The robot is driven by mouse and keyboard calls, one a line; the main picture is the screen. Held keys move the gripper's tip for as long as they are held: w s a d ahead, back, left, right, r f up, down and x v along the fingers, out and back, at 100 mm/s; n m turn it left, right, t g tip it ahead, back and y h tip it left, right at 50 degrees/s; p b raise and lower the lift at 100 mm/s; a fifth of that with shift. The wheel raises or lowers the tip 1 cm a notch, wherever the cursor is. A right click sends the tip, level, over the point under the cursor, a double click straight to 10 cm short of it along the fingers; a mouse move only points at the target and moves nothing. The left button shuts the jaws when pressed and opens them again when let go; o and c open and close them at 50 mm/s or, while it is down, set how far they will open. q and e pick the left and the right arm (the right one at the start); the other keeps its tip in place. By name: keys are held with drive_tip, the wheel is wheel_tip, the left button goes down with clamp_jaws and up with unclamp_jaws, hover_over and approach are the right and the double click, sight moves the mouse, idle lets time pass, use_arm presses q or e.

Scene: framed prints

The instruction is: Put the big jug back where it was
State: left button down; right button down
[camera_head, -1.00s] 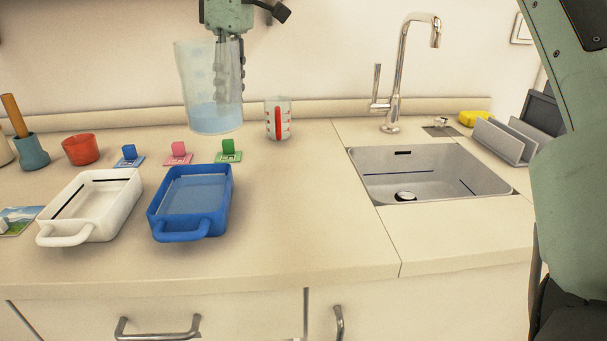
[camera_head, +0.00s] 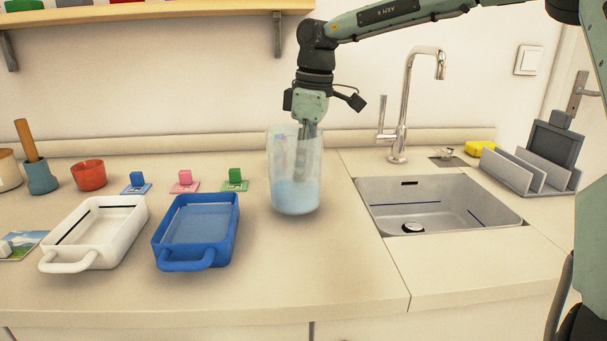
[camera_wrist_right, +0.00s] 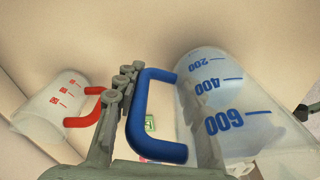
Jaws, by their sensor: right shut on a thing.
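The big jug (camera_head: 296,190) is clear, with pale blue liquid in its lower part. It is upright over the counter (camera_head: 300,270), right of the blue tray; I cannot tell whether its base touches. My right gripper (camera_head: 303,148) reaches down to it from above. In the right wrist view the big jug (camera_wrist_right: 225,100) shows blue numbers, and my gripper (camera_wrist_right: 150,100) is shut on its blue handle (camera_wrist_right: 138,105). A small jug with a red handle (camera_wrist_right: 55,105) is left of the fingers there; in the head view it is largely hidden behind the big jug. My left gripper is out of view.
A blue tray (camera_head: 232,225) and a white tray (camera_head: 138,232) stand to the left. The sink (camera_head: 366,205) and tap (camera_head: 397,158) are right. Counter in front is clear.

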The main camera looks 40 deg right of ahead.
drive_tip(key=shift+f, duration=0.75)
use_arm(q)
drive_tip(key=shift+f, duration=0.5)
